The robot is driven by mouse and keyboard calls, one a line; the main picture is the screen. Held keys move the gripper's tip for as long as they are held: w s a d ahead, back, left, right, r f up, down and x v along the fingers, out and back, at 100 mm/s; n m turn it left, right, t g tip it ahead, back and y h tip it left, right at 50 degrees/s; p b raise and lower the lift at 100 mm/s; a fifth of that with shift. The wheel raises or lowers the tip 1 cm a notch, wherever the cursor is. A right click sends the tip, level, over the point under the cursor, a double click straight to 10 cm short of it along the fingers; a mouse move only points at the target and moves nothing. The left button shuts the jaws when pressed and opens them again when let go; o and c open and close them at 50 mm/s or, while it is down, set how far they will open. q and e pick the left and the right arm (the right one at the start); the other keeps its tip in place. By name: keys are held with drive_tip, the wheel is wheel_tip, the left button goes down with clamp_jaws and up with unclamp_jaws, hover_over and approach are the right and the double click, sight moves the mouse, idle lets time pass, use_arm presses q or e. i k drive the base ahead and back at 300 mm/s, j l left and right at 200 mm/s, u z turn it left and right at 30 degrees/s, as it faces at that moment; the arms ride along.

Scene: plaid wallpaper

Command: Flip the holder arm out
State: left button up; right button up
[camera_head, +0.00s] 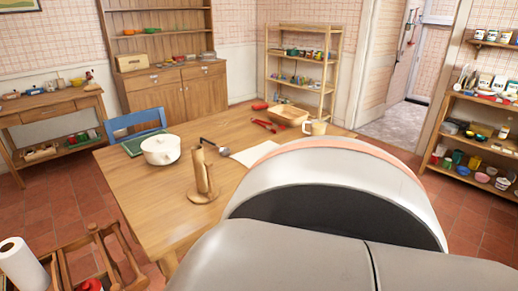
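A wooden holder (203,176) stands upright on the wooden table (150,205), left of the picture's middle. It has a low base and a tall upright part. A dark-headed piece with a thin light shaft (217,146) shows at its top right. I cannot tell from this view whether this piece belongs to the holder or lies behind it. Neither of my grippers is in view. A large white and grey part of my own body fills the lower right and hides the near right of the table.
A white lidded pot (161,149), a white sheet (250,155), a beige mug (315,127), a wooden tray (288,115) and red-handled tools (264,125) are on the table. A blue chair (136,121) stands behind it. A paper roll (20,265) is at the lower left. The table's front left is clear.

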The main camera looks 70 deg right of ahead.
sight(208, 164)
drive_tip(key=z, duration=2)
